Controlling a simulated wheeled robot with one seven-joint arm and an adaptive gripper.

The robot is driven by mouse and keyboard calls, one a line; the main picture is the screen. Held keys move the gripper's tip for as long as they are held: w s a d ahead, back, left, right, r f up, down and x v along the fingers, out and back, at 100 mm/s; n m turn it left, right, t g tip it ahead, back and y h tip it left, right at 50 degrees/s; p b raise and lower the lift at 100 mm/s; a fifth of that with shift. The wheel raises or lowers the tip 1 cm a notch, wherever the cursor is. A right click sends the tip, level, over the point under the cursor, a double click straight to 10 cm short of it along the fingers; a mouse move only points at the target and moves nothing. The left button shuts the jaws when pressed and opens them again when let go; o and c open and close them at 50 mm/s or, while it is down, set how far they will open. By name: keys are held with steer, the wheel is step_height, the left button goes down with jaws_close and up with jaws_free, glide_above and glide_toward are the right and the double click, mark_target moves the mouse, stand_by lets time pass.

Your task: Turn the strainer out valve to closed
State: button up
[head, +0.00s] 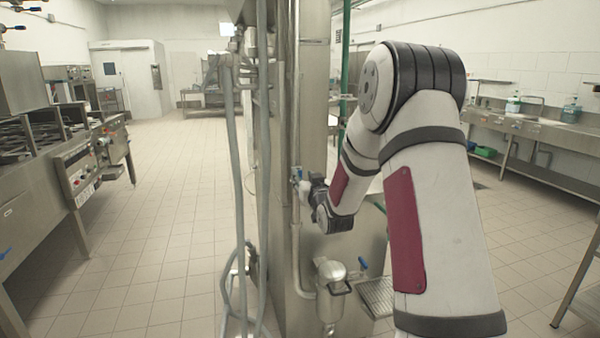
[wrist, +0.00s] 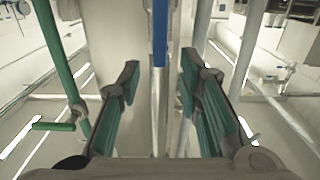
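A small blue valve handle (head: 296,173) sits on the upright pipe in the head view, and my gripper (head: 304,186) is right at it. In the wrist view my gripper (wrist: 160,82) is open, with its two green-padded fingers apart. A long blue handle (wrist: 160,32) runs up the picture between them, in line with a thin pale pipe; I see no finger touching it. A second blue handle (head: 362,263) is lower down, beside the metal strainer-like vessel (head: 331,292). No label shows which one is the strainer out valve.
The steel column (head: 312,90) and grey hoses (head: 236,150) stand close to my gripper. A green pipe with a side handle (wrist: 54,126) is at left in the wrist view. A drip grate (head: 378,296) is low at the column. The tiled floor (head: 150,240) at left is clear.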

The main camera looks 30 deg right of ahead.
mark_target(300, 172)
steer(key=shift+x, duration=2.3)
jaws_close()
